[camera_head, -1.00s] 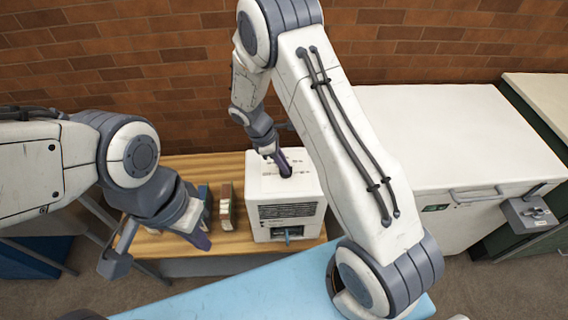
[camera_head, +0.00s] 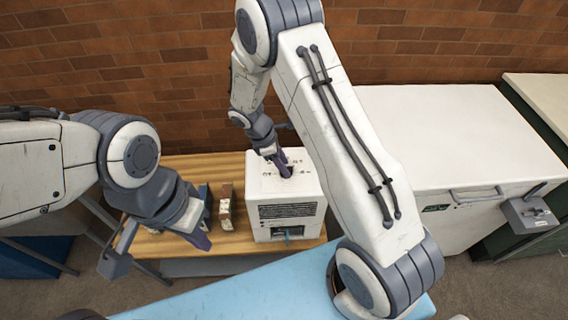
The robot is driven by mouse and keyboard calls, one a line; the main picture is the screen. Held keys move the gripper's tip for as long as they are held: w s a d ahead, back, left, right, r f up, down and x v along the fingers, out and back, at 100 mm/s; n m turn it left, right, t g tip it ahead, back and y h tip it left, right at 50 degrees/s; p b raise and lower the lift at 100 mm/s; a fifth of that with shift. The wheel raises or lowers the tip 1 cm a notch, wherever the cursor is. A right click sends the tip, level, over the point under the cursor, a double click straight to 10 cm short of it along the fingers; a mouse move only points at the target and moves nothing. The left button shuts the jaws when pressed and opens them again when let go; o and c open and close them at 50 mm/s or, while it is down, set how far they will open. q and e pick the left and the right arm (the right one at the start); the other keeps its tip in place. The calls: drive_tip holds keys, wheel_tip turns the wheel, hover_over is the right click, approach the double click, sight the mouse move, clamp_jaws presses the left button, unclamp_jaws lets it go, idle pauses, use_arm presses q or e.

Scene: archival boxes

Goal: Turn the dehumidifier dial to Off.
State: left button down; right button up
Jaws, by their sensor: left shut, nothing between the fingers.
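The dehumidifier (camera_head: 256,188) is a white box with a dark front grille, standing on the wooden table. Faint markings show on its top. My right gripper (camera_head: 286,172) points down at the top of the dehumidifier, its purple fingertips at or just above the surface. The dial is hidden or too small to make out there, and I cannot tell whether the fingers hold it. My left gripper (camera_head: 203,241) is shut and empty, over the table's front edge, left of the dehumidifier.
A light blue surface (camera_head: 250,290) lies in front. A large white chest (camera_head: 450,135) stands at the right. A brick wall is behind.

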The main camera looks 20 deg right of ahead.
drive_tip(key=b+v, duration=0.1)
drive_tip(key=v, duration=0.9)
drive_tip(key=shift+a+r+b, duration=0.15)
drive_tip(key=shift+b, duration=0.25)
drive_tip(key=s+a+r+m+y, duration=0.2)
drive_tip(key=s+a+r+m, duration=0.1)
drive_tip(key=s, duration=0.9)
drive_tip(key=s+a+r+m+t+y, duration=0.1)
drive_tip(key=s+a+r+m+y, duration=0.2)
drive_tip(key=s, duration=1)
drive_tip(key=a+r+m, duration=0.1)
drive_tip(key=a+r, duration=0.2)
drive_tip(key=shift+s+a+m, duration=0.3)
drive_tip(key=shift+a, duration=0.05)
drive_tip(key=shift+r, duration=0.1)
